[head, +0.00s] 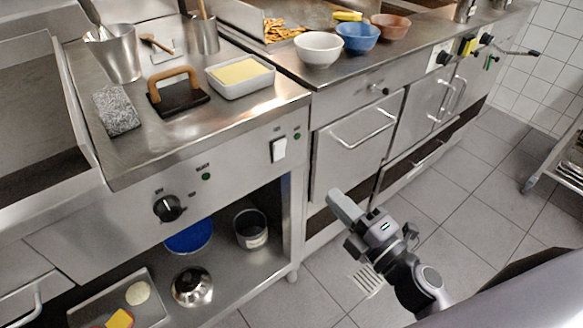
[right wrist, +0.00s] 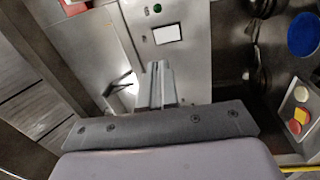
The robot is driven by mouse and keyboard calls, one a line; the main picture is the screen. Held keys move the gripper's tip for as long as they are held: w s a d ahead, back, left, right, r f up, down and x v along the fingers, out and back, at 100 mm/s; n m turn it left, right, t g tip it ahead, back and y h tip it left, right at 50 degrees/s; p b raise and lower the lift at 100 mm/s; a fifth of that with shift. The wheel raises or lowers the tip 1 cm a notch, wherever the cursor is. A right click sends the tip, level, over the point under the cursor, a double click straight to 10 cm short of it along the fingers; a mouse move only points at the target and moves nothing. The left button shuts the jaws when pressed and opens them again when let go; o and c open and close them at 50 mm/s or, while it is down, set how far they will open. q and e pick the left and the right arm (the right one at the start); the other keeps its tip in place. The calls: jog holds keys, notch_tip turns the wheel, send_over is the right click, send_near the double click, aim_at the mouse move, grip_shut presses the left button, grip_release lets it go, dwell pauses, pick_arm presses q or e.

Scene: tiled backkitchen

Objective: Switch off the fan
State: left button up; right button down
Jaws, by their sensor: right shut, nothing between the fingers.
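No fan shows in either view. A white rocker switch (head: 279,149) sits on the steel counter's front panel, below and left of a small green light (head: 297,136). The switch also shows in the right wrist view (right wrist: 167,34), ahead of the fingers. My right gripper (head: 342,207) is shut and empty, to the right of and lower in the picture than the switch, apart from it. Its closed fingers show in the right wrist view (right wrist: 157,84). My left gripper is not in view.
A black knob (head: 168,208) sits farther left on the same panel. Below is an open shelf with a pot (head: 250,229) and a tray (head: 150,277). Cabinet handles (head: 364,130) stick out to the right. The tiled floor (head: 480,190) is clear in the middle.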

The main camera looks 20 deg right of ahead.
jog(key=shift+a+n, duration=0.15)
jog(key=shift+n, duration=0.35)
jog(key=shift+w+r, duration=0.1)
jog(key=shift+w, duration=0.05)
jog(key=p, duration=0.2)
send_near(282, 146)
jog(key=x, duration=0.5)
jog(key=shift+x, duration=0.95)
